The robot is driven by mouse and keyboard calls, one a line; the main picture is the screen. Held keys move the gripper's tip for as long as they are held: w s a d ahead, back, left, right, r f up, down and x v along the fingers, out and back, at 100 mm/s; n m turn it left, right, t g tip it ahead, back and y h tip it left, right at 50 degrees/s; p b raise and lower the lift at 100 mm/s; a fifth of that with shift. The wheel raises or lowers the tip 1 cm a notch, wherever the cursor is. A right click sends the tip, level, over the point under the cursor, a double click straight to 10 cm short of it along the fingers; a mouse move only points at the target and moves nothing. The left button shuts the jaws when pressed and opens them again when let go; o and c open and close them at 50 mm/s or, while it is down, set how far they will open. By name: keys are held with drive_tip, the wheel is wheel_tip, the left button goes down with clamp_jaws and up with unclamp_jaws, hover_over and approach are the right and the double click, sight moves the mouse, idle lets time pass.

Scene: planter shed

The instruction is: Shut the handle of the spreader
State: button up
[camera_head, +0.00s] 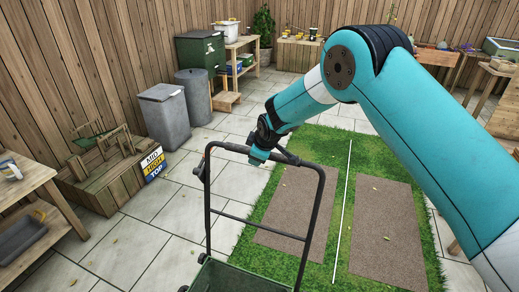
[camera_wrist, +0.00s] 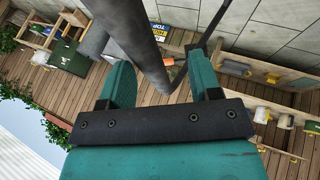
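The spreader stands in the foreground of the head view, with a dark green hopper (camera_head: 240,278) at the bottom edge and an upright black tubular handle (camera_head: 314,212). The handle has a top bar and a lower crossbar. My gripper (camera_head: 262,155) is at the top bar, right of its left corner. In the wrist view, a thick dark bar (camera_wrist: 138,42) runs between the two teal fingers of my gripper (camera_wrist: 162,75). The fingers stand apart, with gaps beside the bar. Whether either finger touches it is unclear. A second thin dark tube (camera_wrist: 212,28) lies beyond the right finger.
Grey bins (camera_head: 165,116), a wooden planter (camera_head: 104,180) with a sign (camera_head: 153,161) and a bench (camera_head: 42,180) stand left. Paving (camera_head: 150,232) between them and the spreader is clear.

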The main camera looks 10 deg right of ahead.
drive_tip(key=b+v, duration=0.4)
drive_tip(key=v, duration=1.3)
drive_tip(key=shift+r, duration=0.25)
drive_tip(key=s+d+r+m+g, duration=0.1)
drive_tip(key=s+m+g, duration=0.1)
drive_tip(key=s, duration=0.9)
drive_tip(key=s+d+r+m+g+y, duration=0.1)
drive_tip(key=s+m+g, duration=0.1)
drive_tip(key=s, duration=1)
drive_tip(key=s+d+r+m+g+y, duration=0.1)
drive_tip(key=s+m+g, duration=0.1)
drive_tip(key=s, duration=0.9)
drive_tip(key=shift+s+d, duration=0.35)
drive_tip(key=shift+s, duration=0.05)
drive_tip(key=shift+r, duration=0.1)
